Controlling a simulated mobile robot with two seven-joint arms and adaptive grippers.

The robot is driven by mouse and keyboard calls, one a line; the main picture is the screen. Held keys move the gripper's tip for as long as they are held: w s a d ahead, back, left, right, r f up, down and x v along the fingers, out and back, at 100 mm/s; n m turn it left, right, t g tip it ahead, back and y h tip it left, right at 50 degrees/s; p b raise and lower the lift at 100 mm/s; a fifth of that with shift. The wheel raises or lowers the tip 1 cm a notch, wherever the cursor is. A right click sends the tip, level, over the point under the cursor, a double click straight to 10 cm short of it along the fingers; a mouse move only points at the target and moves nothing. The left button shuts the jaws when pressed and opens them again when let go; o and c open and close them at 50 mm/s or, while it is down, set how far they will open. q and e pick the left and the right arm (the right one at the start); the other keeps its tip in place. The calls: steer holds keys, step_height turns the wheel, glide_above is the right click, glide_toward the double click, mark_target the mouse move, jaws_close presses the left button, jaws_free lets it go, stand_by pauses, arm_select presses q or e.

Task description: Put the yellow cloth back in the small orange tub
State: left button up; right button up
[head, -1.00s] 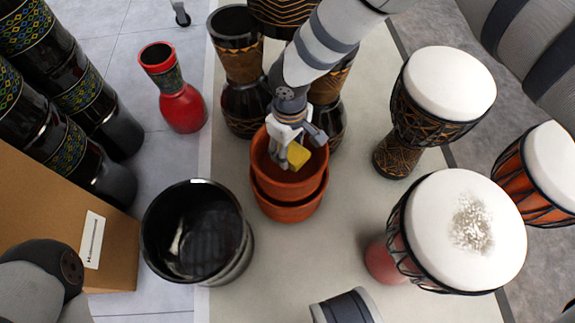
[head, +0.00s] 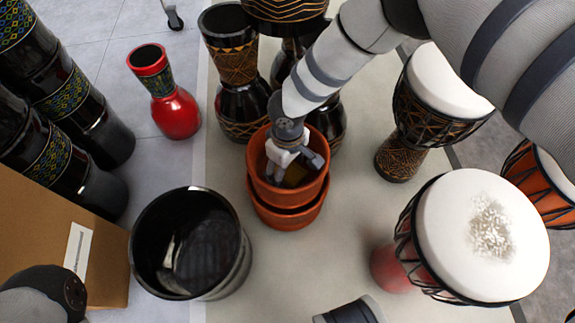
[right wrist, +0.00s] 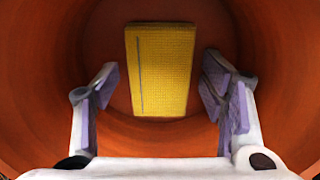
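The yellow cloth (right wrist: 160,69) lies inside the orange tub (head: 256,175), at its bottom as the right wrist view shows. In the head view only a shaded bit of the cloth (head: 297,174) shows beside my fingers. My right gripper (head: 290,172) reaches down into the tub. In the right wrist view its two fingers (right wrist: 160,92) are spread wide, with a gap between each finger and the cloth. The tub sits in or on a second orange pot (head: 288,218). My left gripper is out of view; part of my left arm shows at the lower left.
A large black open container (head: 190,243) stands left of the tub. Dark carved drums (head: 243,105) stand close behind it. White-topped drums (head: 480,235) stand at the right, and a red vase-shaped drum (head: 175,112) at the left. Bare pale floor lies right of the tub.

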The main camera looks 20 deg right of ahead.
mark_target(288, 169)
arm_select(q)
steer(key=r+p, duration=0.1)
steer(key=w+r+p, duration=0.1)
steer(key=p, duration=0.1)
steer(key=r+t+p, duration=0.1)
steer(key=p, duration=0.1)
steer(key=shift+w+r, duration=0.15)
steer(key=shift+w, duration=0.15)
arm_select(e)
step_height(288, 169, up, 12)
steer(key=shift+r, duration=0.2)
